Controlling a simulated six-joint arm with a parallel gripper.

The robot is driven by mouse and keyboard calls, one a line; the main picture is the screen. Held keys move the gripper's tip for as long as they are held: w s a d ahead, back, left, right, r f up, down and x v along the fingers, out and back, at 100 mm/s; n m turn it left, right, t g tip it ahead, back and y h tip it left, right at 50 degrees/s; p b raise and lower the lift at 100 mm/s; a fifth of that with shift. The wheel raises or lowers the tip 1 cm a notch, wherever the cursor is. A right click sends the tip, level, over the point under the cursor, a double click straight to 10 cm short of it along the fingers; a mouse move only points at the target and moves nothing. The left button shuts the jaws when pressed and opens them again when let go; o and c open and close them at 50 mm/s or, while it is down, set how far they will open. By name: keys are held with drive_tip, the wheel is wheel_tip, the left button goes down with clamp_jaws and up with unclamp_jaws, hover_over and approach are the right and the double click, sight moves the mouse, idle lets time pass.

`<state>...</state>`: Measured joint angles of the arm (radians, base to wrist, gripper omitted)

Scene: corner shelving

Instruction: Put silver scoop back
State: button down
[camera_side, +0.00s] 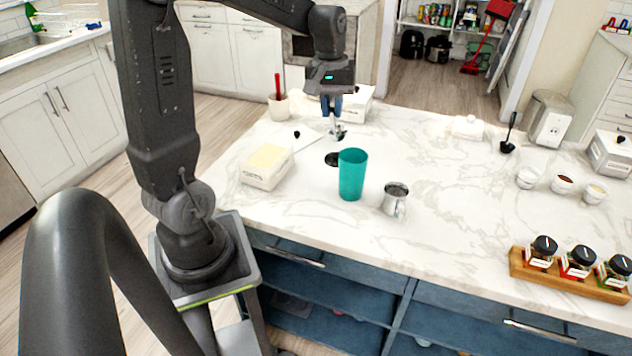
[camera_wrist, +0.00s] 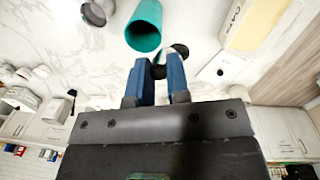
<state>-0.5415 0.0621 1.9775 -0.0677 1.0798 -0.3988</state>
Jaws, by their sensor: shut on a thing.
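My gripper (camera_side: 332,113) points down over the far left part of the marble counter, its blue fingers shut on the silver scoop (camera_side: 338,132). The scoop's shiny metal part shows just below the fingertips in the side view; I cannot tell whether it touches the counter. In the wrist view, the fingers of my gripper (camera_wrist: 160,70) are close together, with a small dark piece between them; the scoop's shape is mostly hidden there.
A teal cup (camera_side: 352,175), a silver pitcher (camera_side: 395,199) and a black disc (camera_side: 332,159) are nearer on the counter. A butter box (camera_side: 267,166) lies left. White containers (camera_side: 357,105) stand behind the gripper. Small bowls (camera_side: 562,183) and a spice rack (camera_side: 572,276) are right. The counter's middle right is clear.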

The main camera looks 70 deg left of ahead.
drive_tip(key=s+a+f+m, duration=0.1)
drive_tip(key=s+a+f, duration=0.2)
drive_tip(key=s+a, duration=0.35)
drive_tip(key=s+a+f+m, duration=0.1)
drive_tip(key=s+a+f, duration=0.15)
drive_tip(key=s, duration=0.65)
drive_tip(key=w+d+f, duration=0.4)
drive_tip(key=w+f, duration=0.5)
drive_tip(key=f, duration=0.1)
drive_tip(key=shift+w+d+f+y, duration=0.15)
drive_tip(key=shift+w+y, duration=0.25)
drive_tip(key=shift+f, duration=0.15)
drive_tip(key=c, duration=1.1)
unclamp_jaws()
